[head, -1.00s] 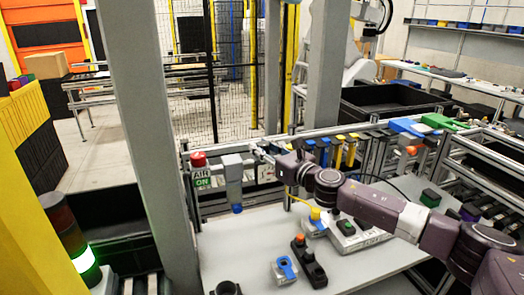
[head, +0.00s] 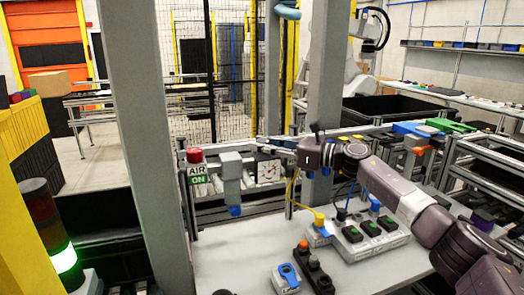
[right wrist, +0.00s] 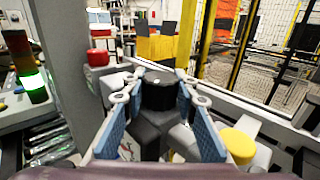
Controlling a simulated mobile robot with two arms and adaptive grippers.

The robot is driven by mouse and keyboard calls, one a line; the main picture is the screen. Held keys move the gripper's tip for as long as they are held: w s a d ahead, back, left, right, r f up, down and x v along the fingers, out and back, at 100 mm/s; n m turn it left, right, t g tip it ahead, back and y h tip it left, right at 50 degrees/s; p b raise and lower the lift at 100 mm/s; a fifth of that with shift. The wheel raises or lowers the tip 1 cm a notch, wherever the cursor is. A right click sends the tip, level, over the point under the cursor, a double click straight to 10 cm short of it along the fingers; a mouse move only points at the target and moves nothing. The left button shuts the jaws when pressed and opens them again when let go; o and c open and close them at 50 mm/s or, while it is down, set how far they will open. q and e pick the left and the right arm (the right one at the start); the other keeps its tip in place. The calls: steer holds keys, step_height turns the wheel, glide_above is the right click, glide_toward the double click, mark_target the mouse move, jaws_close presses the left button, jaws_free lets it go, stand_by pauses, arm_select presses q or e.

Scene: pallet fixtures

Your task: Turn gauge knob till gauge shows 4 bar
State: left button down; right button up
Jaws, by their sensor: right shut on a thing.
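The gauge (head: 268,171) has a white dial with a dark rim, right of a grey regulator block (head: 231,165) with a blue bottom. Its needle shows, but the reading is too small to tell. My right gripper (head: 303,156) is just right of the dial in the head view. In the right wrist view, the blue-padded jaws of my right gripper (right wrist: 159,98) are closed around a black round knob (right wrist: 158,90) with a pale mark on top. The knob is hidden in the head view. My left gripper is out of view.
A red button (head: 195,155) on an AIR ON sign (head: 197,175) stands left of the regulator. Control boxes with a yellow knob (head: 320,219) and green buttons (head: 369,228) stand on the light table (head: 225,262). A grey post (head: 150,120) rises at left.

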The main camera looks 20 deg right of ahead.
stand_by(0.4)
steer(key=o, duration=1.2)
steer(key=shift+c, duration=0.2)
steer(key=shift+d, duration=0.1)
steer(key=v, duration=1.2)
